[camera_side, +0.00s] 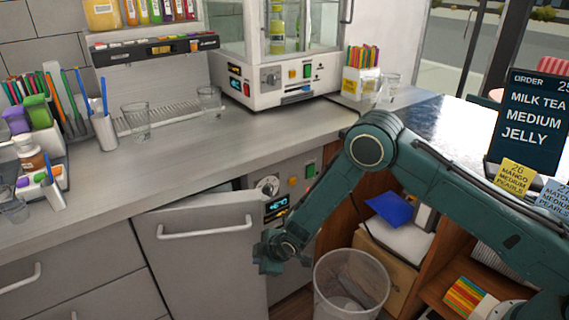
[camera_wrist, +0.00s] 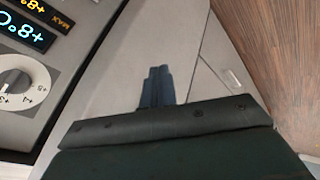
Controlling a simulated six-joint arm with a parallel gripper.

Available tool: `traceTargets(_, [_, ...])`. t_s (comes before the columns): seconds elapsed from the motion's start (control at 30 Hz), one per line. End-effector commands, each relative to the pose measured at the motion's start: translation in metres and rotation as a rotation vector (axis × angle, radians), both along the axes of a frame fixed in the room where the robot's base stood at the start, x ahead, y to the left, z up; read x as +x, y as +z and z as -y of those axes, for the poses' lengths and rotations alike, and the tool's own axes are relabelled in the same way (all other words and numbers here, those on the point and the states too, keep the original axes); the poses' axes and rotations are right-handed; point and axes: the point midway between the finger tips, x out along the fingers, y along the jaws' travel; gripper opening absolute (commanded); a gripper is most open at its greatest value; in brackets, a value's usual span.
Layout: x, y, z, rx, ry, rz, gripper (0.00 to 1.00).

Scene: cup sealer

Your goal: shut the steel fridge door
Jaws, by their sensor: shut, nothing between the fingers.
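The steel fridge door (camera_side: 195,255) stands ajar under the counter in the side view, swung out from the cabinet front. Its bar handle (camera_side: 205,229) runs across its upper part. My gripper (camera_side: 268,258) is shut and empty at the door's free right edge, low in front of the control panel (camera_side: 277,200). In the wrist view the shut fingertips (camera_wrist: 157,72) lie over a grey panel (camera_wrist: 170,35); I cannot tell whether they touch it. The fridge's inside is hidden.
A clear bin (camera_side: 350,285) stands on the floor just right of my gripper. The grey counter (camera_side: 220,150) overhangs the door. Open wooden shelves (camera_side: 400,280) are at the right. Wood floor (camera_wrist: 270,50) shows in the wrist view.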

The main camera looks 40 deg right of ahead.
Motion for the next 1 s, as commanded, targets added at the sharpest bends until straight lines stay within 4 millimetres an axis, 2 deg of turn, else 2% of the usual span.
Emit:
traceTargets(0.1, [0.015,-0.001,0.007,0.001,-0.002,0.003,0.0])
traceTargets(0.33, [0.032,-0.001,0.014,0.001,-0.001,0.0,0.0])
traceTargets(1.0, [0.043,-0.001,0.019,0.0,-0.001,0.001,0.0])
